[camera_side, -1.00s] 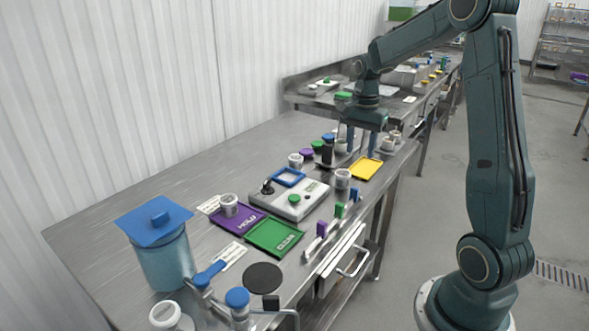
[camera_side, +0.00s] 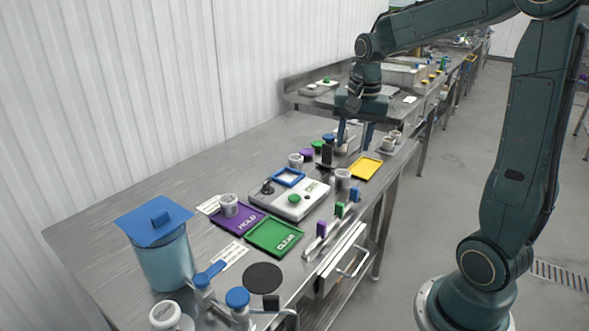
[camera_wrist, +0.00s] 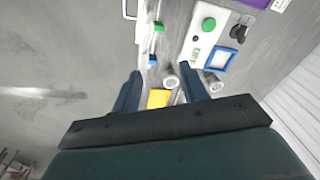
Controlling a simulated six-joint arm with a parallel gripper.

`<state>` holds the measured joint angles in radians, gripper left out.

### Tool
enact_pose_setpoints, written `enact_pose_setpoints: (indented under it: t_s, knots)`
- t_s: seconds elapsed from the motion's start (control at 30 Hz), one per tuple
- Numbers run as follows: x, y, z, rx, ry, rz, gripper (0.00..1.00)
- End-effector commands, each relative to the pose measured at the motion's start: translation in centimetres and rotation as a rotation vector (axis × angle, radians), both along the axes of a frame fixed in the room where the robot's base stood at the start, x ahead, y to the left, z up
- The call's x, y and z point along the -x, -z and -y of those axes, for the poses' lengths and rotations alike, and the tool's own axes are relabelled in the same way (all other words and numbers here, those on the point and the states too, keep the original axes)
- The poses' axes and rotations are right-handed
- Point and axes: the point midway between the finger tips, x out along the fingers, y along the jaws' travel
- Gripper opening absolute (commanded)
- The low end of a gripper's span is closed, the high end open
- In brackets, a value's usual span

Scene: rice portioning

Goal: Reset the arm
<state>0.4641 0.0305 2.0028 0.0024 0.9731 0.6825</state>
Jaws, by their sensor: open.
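My gripper (camera_side: 354,134) is open, with its two blue fingers pointing down above the far end of the near steel table (camera_side: 130,193). In the side view it is over the area behind the yellow tray (camera_side: 366,168), near a black upright item (camera_side: 328,150). In the wrist view the fingers (camera_wrist: 160,88) are spread apart. The yellow tray (camera_wrist: 158,98) and a grey-white cup (camera_wrist: 170,82) show between them. Nothing is held between the fingers.
A grey device (camera_side: 290,200) with a green button stands mid-table. Purple (camera_side: 237,219) and green (camera_side: 274,236) trays lie before it. A blue-lidded bin (camera_side: 163,256) stands at the near left. Small cups stand near the yellow tray. Bare table lies at the left.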

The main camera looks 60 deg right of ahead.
Motion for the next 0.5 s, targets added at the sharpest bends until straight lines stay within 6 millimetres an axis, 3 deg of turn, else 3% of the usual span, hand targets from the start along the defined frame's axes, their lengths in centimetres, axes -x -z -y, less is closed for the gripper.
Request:
enact_pose_setpoints:
  t_s: [0.2, 0.5]
  knots:
    - [2.3, -2.3, -4.8, 0.053, -0.24, 0.061, 0.44]
    - [6.3, -3.9, -10.0, 0.131, -0.558, 0.143, 0.44]
